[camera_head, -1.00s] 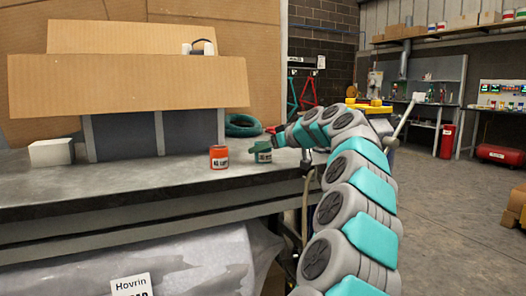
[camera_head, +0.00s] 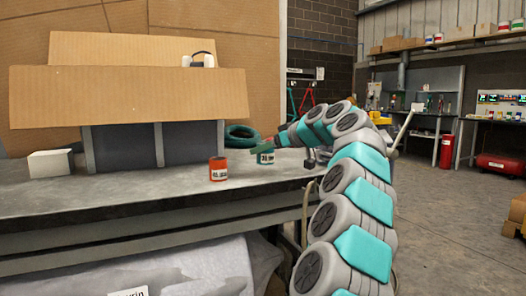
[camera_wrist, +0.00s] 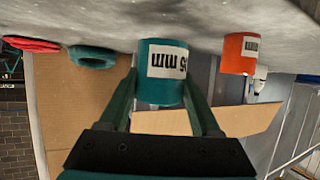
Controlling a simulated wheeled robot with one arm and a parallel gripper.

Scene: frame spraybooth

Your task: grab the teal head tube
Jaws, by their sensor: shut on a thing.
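The teal head tube (camera_wrist: 163,82) is a short teal cylinder with a white label reading a size in mm, and appears upside down in the wrist view. My gripper (camera_wrist: 160,72) has its two dark green fingers closed on either side of it. In the head view the teal tube (camera_head: 265,158) shows below my gripper (camera_head: 262,150) near the bench's right end. I cannot tell whether its base touches the bench. A similar orange tube (camera_head: 218,169) stands upright to its left, apart from it; it also shows in the wrist view (camera_wrist: 238,54).
The grey bench (camera_head: 110,202) has bare room in front. A cardboard-topped grey stand (camera_head: 195,143) and a white box (camera_head: 50,163) are at the left.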

